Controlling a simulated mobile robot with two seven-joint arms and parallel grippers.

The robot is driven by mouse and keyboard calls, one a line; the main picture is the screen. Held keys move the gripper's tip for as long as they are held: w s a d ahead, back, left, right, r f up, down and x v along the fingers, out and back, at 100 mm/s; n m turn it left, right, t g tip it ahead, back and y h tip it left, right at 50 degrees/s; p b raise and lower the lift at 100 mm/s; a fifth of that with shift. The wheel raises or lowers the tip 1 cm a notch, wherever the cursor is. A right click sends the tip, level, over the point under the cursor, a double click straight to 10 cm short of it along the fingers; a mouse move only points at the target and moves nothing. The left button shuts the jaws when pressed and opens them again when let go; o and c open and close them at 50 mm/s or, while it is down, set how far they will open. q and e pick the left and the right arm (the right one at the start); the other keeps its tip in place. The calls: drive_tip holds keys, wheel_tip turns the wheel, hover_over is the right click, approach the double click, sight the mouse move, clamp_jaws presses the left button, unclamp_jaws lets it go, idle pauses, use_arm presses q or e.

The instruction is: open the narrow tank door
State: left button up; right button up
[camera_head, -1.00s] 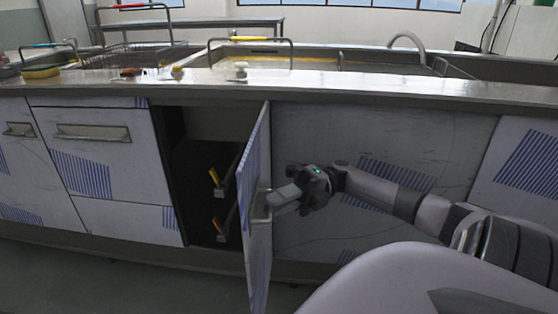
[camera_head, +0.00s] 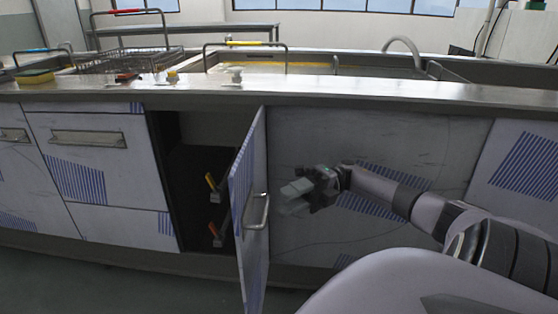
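The narrow tank door (camera_head: 248,200) stands swung well outward from the cabinet front, hinged on the right side of its opening. Its metal handle (camera_head: 257,211) is on the face turned toward my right arm. The dark cabinet inside (camera_head: 195,180) shows through the opening, with two orange-and-yellow handled items in it. My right gripper (camera_head: 284,203) is to the right of the door, a short gap from the handle, and holds nothing that I can see. The spacing of its fingers is unclear. My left gripper is not in view.
A wide panel with its handle (camera_head: 88,138) is left of the opening. The steel counter edge (camera_head: 330,87) runs above the door. A wire basket (camera_head: 120,60) and a yellow sponge (camera_head: 34,75) are on top. The floor at lower left is clear.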

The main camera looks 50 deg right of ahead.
drive_tip(key=shift+v, duration=1.45)
